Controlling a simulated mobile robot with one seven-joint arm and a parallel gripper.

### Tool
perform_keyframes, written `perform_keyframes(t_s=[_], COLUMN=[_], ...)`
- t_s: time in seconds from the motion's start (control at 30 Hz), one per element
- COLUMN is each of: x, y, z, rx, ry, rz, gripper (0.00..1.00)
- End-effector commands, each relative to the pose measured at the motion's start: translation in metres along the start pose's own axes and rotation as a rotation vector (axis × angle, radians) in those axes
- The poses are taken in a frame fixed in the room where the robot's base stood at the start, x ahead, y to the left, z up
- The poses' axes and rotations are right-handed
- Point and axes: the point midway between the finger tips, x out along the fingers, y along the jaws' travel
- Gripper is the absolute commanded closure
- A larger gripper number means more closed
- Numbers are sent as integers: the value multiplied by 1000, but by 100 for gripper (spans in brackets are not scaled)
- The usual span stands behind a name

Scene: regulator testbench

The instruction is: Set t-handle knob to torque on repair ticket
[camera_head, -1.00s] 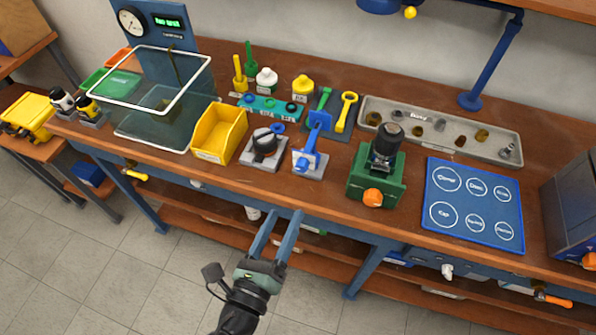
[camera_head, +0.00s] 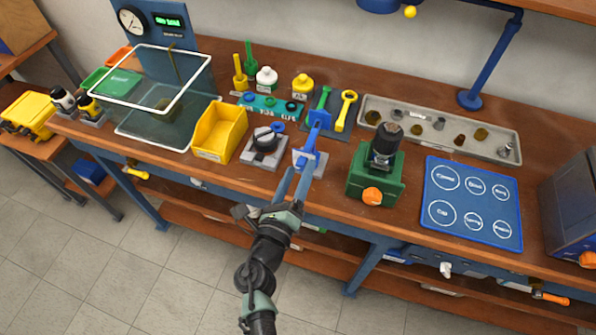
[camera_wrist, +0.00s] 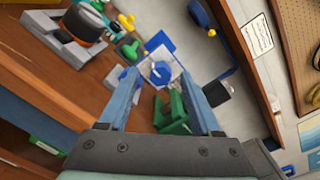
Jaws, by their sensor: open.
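A blue handled piece (camera_head: 312,141), which looks like the T-handle knob, stands on a pale square plate (camera_head: 319,164) near the bench's front edge. In the wrist view, its blue round end (camera_wrist: 160,72) and the plate show between my fingers. My gripper (camera_head: 298,169) is open and empty, with its fingertips at the front of the plate; I cannot tell whether they touch it. It also shows in the wrist view (camera_wrist: 158,75). A paper sheet (camera_wrist: 256,35) hangs on the wall in the wrist view; its text is unreadable, and I cannot tell if it is the ticket.
A grey fixture with a black round part (camera_head: 265,141) stands close left, and a green vise (camera_head: 373,178) holding a dark cylinder close right. A yellow bin (camera_head: 220,131), a grey tray (camera_head: 447,142) and a blue mat (camera_head: 473,203) are further off.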

Motion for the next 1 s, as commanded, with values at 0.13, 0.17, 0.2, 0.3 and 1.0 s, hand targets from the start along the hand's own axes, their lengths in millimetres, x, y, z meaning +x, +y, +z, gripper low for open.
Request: perform_keyframes(t_s=[0.13, 0.17, 0.2, 0.3, 1.0], x=[3, 3, 3, 3, 3], y=[0, 0, 0, 0, 0], z=[0, 0, 0, 0, 0], rx=[0, 0, 1, 1, 15], ry=[0, 0, 0, 0, 0], rz=[-1, 0, 0, 0, 0], gripper=[35, 35, 35, 35, 100])
